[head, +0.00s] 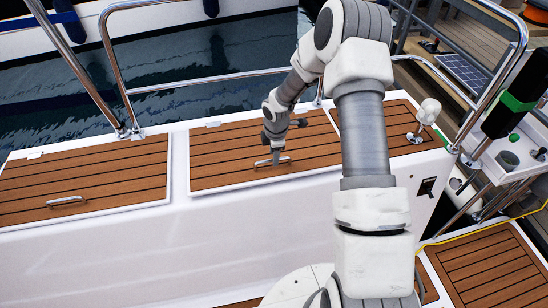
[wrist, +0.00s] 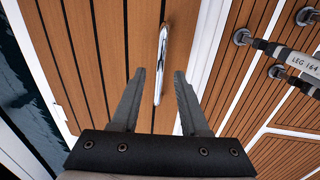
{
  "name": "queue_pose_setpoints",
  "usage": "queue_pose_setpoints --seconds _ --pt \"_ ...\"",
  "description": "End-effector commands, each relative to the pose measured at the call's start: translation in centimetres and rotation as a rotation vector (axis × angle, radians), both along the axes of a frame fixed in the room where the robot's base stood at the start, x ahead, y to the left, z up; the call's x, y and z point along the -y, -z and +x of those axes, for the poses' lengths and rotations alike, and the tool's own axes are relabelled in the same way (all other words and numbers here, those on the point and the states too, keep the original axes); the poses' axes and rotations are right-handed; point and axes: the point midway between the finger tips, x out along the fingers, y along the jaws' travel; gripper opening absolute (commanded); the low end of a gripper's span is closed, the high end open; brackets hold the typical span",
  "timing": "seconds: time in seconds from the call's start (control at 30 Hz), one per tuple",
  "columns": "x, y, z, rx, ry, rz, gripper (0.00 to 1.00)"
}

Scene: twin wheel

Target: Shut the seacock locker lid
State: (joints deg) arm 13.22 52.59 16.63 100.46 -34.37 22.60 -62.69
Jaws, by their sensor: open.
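A teak-planked locker lid (head: 220,152) with a white edge lies in the middle of the white bench top in the head view. It looks flat; I cannot tell whether a small gap is under it. No label shows which lid is the seacock locker's. My gripper (head: 275,153) points down at the metal handle (head: 284,160) near this lid's front edge. In the wrist view my gripper (wrist: 158,74) is open, with the handle (wrist: 162,55) between its two fingertips in the picture. The fingers appear apart from it. My arm hides part of the lid's right side.
A similar lid (head: 110,170) with its own handle (head: 67,201) lies to the left, looking flat. A teak panel (head: 398,122) with a white knobbed lever (head: 427,112) is to the right. Metal rails (head: 210,82) run behind, with water beyond.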

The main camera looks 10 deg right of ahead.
Motion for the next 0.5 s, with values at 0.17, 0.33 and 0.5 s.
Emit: queue_pose_setpoints --seconds 0.17,0.33,0.5 --pt "-0.02 1.04 0.16 0.000 0.000 0.000 0.45" --pt "-0.02 1.07 0.19 0.001 0.000 0.000 0.45" --pt "-0.01 1.06 0.18 0.000 0.000 0.000 0.30"
